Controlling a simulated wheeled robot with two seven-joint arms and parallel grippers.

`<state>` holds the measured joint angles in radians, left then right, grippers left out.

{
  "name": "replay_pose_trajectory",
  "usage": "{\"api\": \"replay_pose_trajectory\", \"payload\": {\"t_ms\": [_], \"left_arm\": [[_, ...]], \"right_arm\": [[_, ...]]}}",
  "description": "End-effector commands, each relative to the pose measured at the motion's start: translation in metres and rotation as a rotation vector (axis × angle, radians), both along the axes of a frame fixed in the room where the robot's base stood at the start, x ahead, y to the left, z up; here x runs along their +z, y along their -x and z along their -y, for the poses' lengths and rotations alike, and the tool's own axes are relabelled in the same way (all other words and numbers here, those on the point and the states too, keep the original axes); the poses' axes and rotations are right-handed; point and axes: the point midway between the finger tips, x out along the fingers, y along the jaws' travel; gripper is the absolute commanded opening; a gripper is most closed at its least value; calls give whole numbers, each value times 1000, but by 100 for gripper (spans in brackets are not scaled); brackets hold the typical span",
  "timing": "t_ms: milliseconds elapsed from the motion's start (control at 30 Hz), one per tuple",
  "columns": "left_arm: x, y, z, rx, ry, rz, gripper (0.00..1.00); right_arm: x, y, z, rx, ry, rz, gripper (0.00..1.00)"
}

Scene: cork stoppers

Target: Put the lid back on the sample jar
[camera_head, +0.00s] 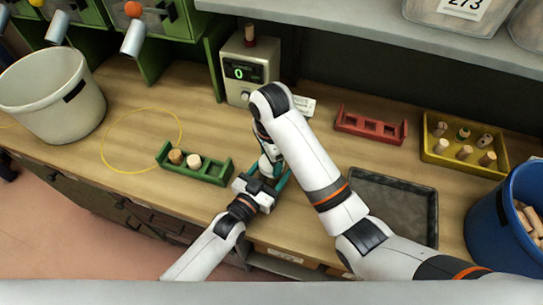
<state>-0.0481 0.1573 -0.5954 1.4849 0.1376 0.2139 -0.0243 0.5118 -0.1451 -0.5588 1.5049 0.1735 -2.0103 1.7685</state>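My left gripper (268,174) reaches in from the lower left near the front of the wooden bench, its teal fingers apart on either side of a small object. That object is mostly hidden by the grippers, and I cannot tell for sure that it is the sample jar. My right gripper (267,157) comes down over the same spot from above, its fingers too small and covered to read. I cannot make out the lid separately. Whether either gripper touches the object is unclear.
A green rack (213,172) with two corks stands just left. A scale-like box (240,72) showing 0 is behind. A red rack (370,126), yellow tray (439,158), dark tray (421,213) and blue bin (490,232) are right. A white bucket (75,108) is far left.

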Motion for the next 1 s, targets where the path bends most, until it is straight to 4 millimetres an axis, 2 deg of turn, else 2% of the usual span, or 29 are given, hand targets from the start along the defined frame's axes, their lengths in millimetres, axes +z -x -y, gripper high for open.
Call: {"api": "replay_pose_trajectory", "payload": {"t_ms": [133,300,333,433,767,867,1000], "left_arm": [[-1,0,-1,1,-2,-3,3],[-1,0,-1,1,-2,-3,3],[-2,0,-1,1,-2,-3,3],[-2,0,-1,1,-2,-3,3],[-1,0,-1,1,-2,-3,3],[-1,0,-1,1,-2,-3,3],[-1,0,-1,1,-2,-3,3]], "right_arm": [[1,-1,0,-258,1,3,36],[1,-1,0,-267,2,5,36],[1,-1,0,-267,2,5,61],[1,-1,0,-266,2,4,78],[0,-1,2,-246,10,8,75],[-2,-4,12,-166,48,29,75],[-4,-11,33,87,146,69,75]]}}
